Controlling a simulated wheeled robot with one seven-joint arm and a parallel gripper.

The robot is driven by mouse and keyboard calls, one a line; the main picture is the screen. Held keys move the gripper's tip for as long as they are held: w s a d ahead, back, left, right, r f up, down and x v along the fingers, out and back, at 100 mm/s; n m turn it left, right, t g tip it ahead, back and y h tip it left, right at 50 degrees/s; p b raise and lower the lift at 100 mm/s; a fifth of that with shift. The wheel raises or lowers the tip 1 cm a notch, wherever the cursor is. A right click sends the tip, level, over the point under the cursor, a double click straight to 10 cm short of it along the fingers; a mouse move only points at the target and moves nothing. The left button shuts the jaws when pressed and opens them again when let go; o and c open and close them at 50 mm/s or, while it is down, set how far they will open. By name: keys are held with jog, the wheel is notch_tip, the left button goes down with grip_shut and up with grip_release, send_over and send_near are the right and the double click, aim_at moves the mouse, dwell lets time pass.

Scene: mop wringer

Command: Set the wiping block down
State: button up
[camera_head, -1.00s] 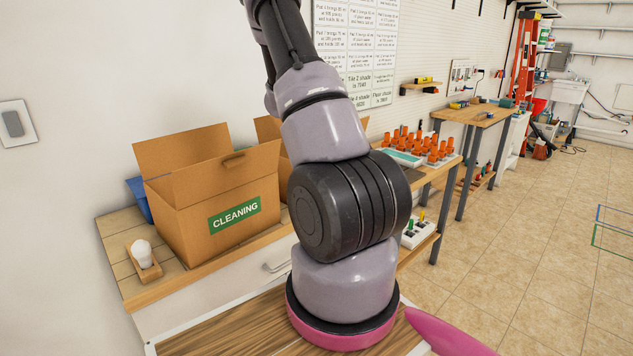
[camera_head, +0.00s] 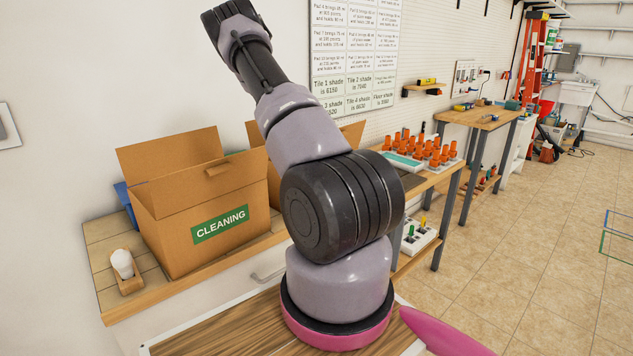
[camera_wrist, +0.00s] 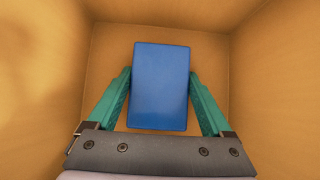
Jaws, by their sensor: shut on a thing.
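The wiping block, a plain blue rectangular block (camera_wrist: 160,105), fills the middle of the wrist view. My gripper (camera_wrist: 160,74) has its teal fingers on the block's left and right sides and is shut on it. Tan cardboard walls (camera_wrist: 275,70) surround the block and fingers, so they are in or over an open box. I cannot tell whether the block touches the box floor. In the head view my gripper and the block are out of sight. An open cardboard box labelled CLEANING (camera_head: 205,195) stands on the bench at left.
A second cardboard box (camera_head: 262,135) stands behind my arm, mostly hidden. A white knob-like item in a wooden holder (camera_head: 124,268) sits left of the CLEANING box. Orange-topped items (camera_head: 430,148) stand on a bench farther back. Open tiled floor (camera_head: 520,240) lies to the right.

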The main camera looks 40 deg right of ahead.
jog(key=shift+f, duration=0.2)
jog(key=o, duration=1.3)
jog(key=shift+f, duration=0.1)
jog(key=v, duration=1.2)
jog(key=shift+a, duration=0.1)
